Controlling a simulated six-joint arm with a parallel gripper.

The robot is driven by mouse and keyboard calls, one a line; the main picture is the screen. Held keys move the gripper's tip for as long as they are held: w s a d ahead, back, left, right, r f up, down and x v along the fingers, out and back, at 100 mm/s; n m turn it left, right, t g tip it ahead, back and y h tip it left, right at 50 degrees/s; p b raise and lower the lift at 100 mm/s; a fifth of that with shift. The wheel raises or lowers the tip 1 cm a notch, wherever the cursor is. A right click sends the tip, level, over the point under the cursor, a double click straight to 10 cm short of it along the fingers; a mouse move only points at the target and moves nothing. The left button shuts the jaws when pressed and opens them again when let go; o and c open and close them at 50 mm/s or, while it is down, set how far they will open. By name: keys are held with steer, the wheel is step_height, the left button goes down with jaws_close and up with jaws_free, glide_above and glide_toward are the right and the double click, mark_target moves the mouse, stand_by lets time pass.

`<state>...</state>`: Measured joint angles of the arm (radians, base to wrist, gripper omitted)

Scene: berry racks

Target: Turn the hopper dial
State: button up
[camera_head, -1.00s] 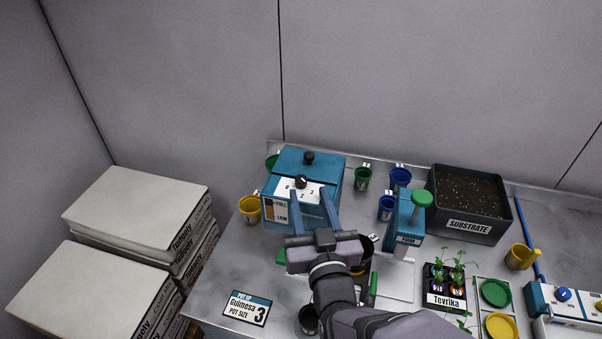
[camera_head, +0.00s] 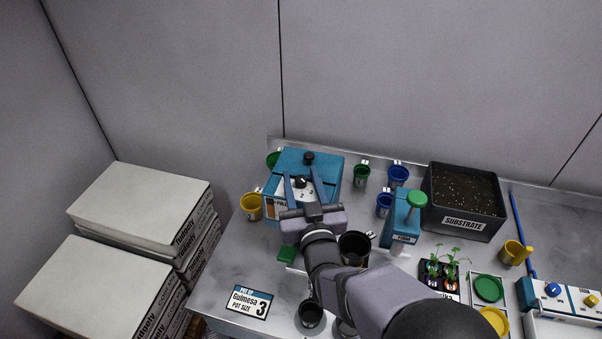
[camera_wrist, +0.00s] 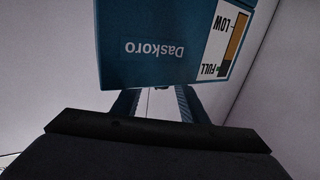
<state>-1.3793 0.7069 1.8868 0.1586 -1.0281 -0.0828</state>
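The hopper (camera_head: 330,168) is a blue box at the back left of the bench. Its front shows a white dial plate with numbers and a black dial (camera_head: 301,182), and a black knob (camera_head: 309,158) sits on its top. My gripper (camera_head: 303,176) is open, its two blue fingers spread to either side of the dial in the head view. I cannot tell whether they touch it. In the wrist view the hopper's blue side (camera_wrist: 150,55) with "Daskoro" and a FULL–LOW gauge (camera_wrist: 225,40) fills the upper part; the dial is not seen there.
A yellow pot (camera_head: 251,207) stands left of the hopper; green (camera_head: 361,176) and blue (camera_head: 397,177) pots stand to its right. A blue stand with a green knob (camera_head: 415,200), a black pot (camera_head: 354,248) and a "Guimesa pot size 3" card (camera_head: 249,303) are nearby.

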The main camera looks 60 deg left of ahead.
steer(key=shift+w+a, duration=0.1)
steer(key=shift+a, duration=0.15)
jaws_close()
steer(key=shift+w+f+n+g+b, duration=0.1)
steer(key=shift+n+g+b, duration=0.25)
steer(key=shift+b, duration=0.3)
steer(key=shift+n+g+y+b, duration=0.3)
steer(key=shift+n+g+b, duration=0.15)
steer(key=shift+g+b, duration=0.45)
steer(key=shift+n+g+b, duration=0.6)
steer(key=shift+n+g, duration=0.1)
steer(key=shift+g, duration=0.35)
